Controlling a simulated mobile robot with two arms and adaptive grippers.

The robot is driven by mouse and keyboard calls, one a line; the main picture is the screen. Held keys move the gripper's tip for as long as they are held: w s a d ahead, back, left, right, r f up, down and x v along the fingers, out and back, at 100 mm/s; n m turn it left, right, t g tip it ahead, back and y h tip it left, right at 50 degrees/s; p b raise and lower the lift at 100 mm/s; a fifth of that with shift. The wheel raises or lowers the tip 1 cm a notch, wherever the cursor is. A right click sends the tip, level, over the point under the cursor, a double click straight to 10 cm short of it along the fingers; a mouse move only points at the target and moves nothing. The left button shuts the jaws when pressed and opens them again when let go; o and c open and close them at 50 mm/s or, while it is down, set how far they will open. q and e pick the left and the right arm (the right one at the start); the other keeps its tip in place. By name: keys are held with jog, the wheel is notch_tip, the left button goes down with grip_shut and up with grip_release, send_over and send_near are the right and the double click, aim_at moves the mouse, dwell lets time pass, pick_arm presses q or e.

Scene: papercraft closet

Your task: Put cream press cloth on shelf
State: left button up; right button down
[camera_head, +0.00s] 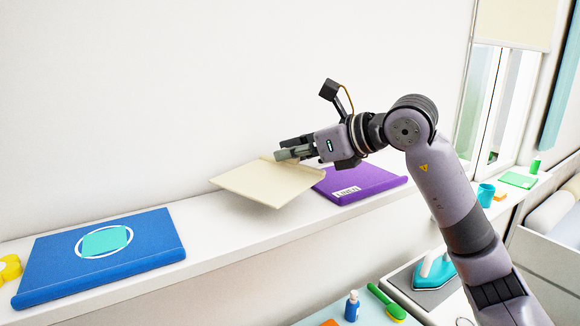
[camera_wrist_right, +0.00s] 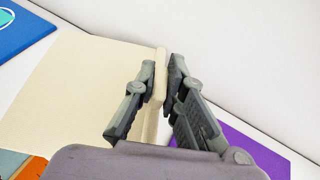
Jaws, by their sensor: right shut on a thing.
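The cream press cloth (camera_head: 268,182) is a flat pale sheet, held over the white shelf (camera_head: 215,222) between a blue folded cloth and a purple one. Its near corner reaches out over the shelf's front edge. My right gripper (camera_head: 285,153) is shut on its raised far edge. In the right wrist view the two fingers (camera_wrist_right: 160,95) pinch the thick edge strip of the cream press cloth (camera_wrist_right: 75,85). Whether the cloth touches the shelf is hard to tell; its near part looks raised. My left gripper is not in view.
The blue cloth (camera_head: 60,265) with a teal patch lies at the shelf's left, beside a yellow item (camera_head: 10,268). The purple cloth (camera_head: 365,182) lies just right of the cream one. Below are an iron (camera_head: 436,268), a green brush (camera_head: 385,302) and a blue bottle (camera_head: 351,307).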

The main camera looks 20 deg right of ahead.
aim_at(298, 171)
jog(key=shift+s+d+f, duration=0.15)
jog(key=shift+f, duration=0.65)
notch_tip(298, 171, down, 2)
jog(key=shift+f+p, duration=0.1)
jog(key=shift+p, duration=0.35)
jog(key=shift+f+p, duration=0.1)
jog(key=shift+p, duration=0.25)
jog(key=shift+w+f, duration=0.2)
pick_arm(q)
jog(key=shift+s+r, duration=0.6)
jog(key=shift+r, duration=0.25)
pick_arm(e)
jog(key=shift+f, duration=0.1)
jog(key=shift+f, duration=0.1)
jog(key=c, duration=1.7)
grip_release()
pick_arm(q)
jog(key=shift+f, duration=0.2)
pick_arm(e)
jog(key=shift+o, duration=0.2)
